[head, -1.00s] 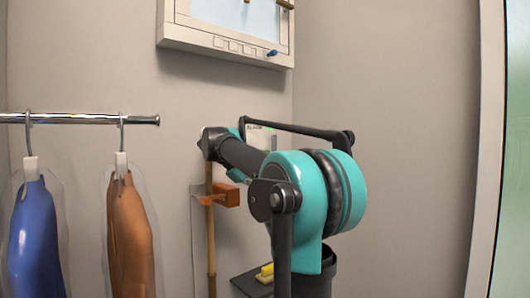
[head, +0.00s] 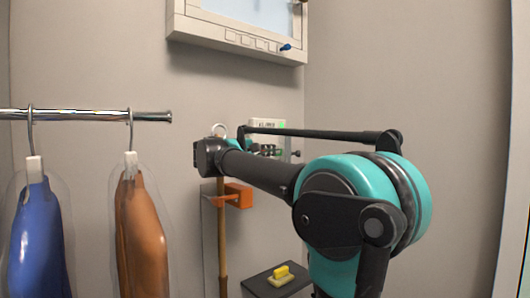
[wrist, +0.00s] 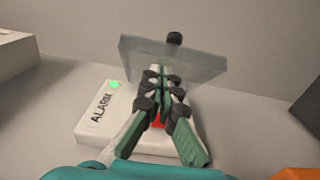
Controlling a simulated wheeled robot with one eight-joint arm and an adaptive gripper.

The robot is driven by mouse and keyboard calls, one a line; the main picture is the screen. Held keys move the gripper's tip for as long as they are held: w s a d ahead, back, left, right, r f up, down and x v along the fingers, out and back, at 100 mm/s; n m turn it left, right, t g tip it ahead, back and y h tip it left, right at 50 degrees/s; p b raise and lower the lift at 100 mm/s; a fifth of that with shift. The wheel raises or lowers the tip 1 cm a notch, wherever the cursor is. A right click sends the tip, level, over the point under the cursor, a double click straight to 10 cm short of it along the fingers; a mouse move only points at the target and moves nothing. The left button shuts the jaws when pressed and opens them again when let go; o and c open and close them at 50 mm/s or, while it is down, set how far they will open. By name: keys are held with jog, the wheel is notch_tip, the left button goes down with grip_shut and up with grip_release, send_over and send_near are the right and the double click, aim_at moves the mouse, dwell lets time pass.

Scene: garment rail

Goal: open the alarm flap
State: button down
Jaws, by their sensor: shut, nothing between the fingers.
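The white alarm box (wrist: 100,120) shows in the wrist view with the word ALARM, a green light and a bit of red behind my fingers. Its clear flap (wrist: 205,62) stands out from the box at an angle, with a black knob (wrist: 174,38) at its far edge. My gripper (wrist: 160,72) is shut and empty; its fingertips overlap the flap in this view, and I cannot tell whether they touch it. In the head view the alarm box (head: 266,124) is on the back wall, its lower part hidden by my arm and gripper.
A rail (head: 90,115) with a blue garment (head: 38,240) and a brown garment (head: 142,240) is at left. A wall cabinet (head: 235,38) is above. A wooden pole (head: 222,245) in an orange clip (head: 238,196) and a dark shelf (head: 258,288) with a yellow block (head: 281,272) are below.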

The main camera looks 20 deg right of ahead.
aim_at(286, 150)
jog(key=x, duration=0.4)
jog(key=shift+d, duration=0.2)
jog(key=shift+d, duration=0.1)
jog(key=shift+s+d+n+t+y, duration=0.4)
jog(key=shift+s+d+n+t, duration=0.2)
jog(key=shift+d+t, duration=0.2)
jog(key=d+n+t+y, duration=0.1)
jog(key=d+t, duration=0.1)
jog(key=d, duration=1)
jog(key=shift+s+d+n, duration=0.25)
jog(key=shift+s+n, duration=0.15)
jog(key=shift+s+f, duration=0.1)
jog(key=shift+s, duration=0.05)
